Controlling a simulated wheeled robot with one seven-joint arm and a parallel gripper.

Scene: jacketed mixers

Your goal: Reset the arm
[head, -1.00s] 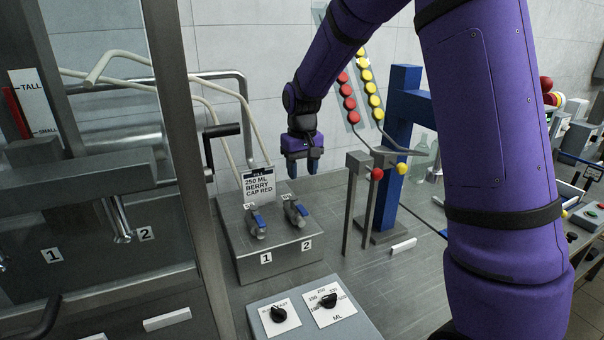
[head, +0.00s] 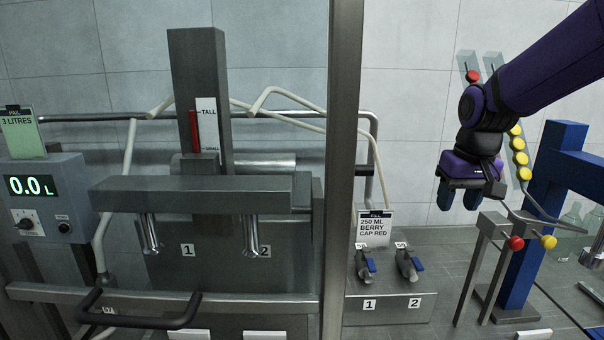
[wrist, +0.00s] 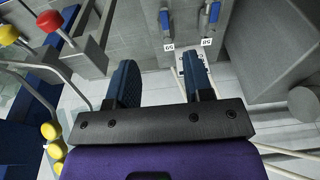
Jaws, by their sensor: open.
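My purple arm comes in from the upper right of the head view. My gripper (head: 460,196) hangs fingers down in the air, right of the valve block and in front of the cap chutes. Its two blue fingers are apart with nothing between them. The wrist view also shows my gripper (wrist: 162,85) with spread, empty fingers. It touches nothing that I can see.
A grey post (head: 343,170) stands left of my gripper. A valve block (head: 385,312) with blue-handled taps sits below left. A blue frame (head: 545,200) and two posts with a red knob (head: 516,243) and a yellow knob (head: 548,241) stand close on the right.

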